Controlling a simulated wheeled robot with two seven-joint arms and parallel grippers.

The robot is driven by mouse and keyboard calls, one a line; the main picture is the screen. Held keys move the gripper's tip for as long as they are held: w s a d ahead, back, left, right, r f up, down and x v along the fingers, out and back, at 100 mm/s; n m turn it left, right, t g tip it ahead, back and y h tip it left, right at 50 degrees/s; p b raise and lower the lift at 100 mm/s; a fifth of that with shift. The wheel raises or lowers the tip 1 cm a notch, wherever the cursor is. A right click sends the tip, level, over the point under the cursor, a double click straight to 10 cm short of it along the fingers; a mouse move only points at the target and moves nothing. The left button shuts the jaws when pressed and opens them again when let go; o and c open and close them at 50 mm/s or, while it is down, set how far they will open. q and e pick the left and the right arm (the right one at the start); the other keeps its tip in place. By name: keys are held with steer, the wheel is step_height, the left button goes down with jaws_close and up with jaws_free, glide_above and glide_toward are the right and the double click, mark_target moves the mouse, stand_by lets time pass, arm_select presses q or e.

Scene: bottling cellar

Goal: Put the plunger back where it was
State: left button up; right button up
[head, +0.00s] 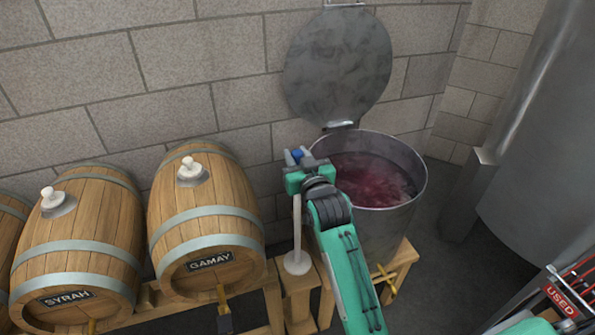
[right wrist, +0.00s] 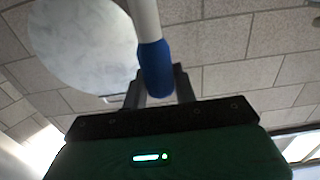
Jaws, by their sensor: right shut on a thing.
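The plunger has a white rod (head: 297,222), a white round foot (head: 297,264) and a blue grip (head: 297,154). It hangs about upright beside the left side of the steel vat (head: 395,218). My right gripper (head: 299,172) is shut on it at the top, near the blue grip, which also shows in the right wrist view (right wrist: 155,68). The foot overlaps the small wooden stand (head: 298,300) in the head view; I cannot tell whether they touch. The vat is open and holds dark red liquid. My left gripper is not in view.
The vat's round lid (head: 338,62) stands raised against the block wall. Barrels marked SYRAH (head: 85,230) and GAMAY (head: 210,225) lie left of the stand. A large steel tank (head: 545,150) stands right. A crate marked USED (head: 562,300) is at the lower right.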

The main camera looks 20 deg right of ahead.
steer(key=shift+f, duration=2.25)
steer(key=shift+f, duration=0.1)
steer(key=o, duration=1)
steer(key=shift+o, duration=0.2)
